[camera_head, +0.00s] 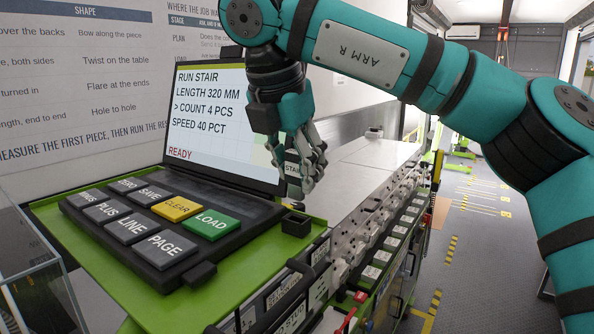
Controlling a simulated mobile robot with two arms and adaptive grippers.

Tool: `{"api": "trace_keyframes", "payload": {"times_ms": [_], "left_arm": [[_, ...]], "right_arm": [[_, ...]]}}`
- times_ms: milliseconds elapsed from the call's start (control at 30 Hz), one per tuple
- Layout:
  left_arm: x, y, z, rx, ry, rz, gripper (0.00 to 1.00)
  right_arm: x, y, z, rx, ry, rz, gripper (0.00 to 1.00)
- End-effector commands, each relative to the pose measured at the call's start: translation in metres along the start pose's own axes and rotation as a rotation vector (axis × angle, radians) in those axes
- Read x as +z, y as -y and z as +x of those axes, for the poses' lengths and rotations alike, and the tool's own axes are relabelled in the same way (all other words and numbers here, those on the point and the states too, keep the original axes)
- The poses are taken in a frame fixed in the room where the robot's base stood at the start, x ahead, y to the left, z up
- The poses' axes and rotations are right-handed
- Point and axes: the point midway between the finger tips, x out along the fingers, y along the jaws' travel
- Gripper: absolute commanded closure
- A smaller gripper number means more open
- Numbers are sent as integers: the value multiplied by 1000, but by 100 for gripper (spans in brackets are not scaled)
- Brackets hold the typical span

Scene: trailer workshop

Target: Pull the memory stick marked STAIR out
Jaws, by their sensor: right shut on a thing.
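My right gripper (302,180) comes down from the top, beside the right edge of the control panel's screen. It is shut on the memory stick (292,168), a small piece with a pale label that reads STAIR. The fingers hide most of the stick. Its lower end is hard to make out, and I cannot tell whether it still touches a port. The control panel (180,228) has a dark body with grey, yellow and green keys. Its screen (213,112) shows RUN STAIR and READY. My left gripper is not in view.
A small black open holder (297,223) stands on the green tray (175,310) below my right gripper. A long machine bed (375,225) with labelled parts runs back on the right. A clear-walled box (40,285) stands at the lower left. The aisle floor (465,240) is open.

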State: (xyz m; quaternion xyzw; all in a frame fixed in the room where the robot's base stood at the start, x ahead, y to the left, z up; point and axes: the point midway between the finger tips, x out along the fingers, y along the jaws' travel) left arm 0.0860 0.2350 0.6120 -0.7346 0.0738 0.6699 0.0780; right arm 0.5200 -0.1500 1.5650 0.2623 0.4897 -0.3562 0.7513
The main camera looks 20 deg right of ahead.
Motion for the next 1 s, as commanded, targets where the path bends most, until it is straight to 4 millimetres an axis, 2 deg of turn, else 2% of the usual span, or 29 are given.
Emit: {"api": "trace_keyframes", "payload": {"times_ms": [267, 700, 1000], "left_arm": [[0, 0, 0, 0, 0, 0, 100], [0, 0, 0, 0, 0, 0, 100], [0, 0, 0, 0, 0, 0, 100]], "right_arm": [[0, 0, -1, 0, 0, 0, 100], [10, -1, -24, 0, 1, 1, 100], [11, -1, -27, 0, -1, -1, 100]]}}
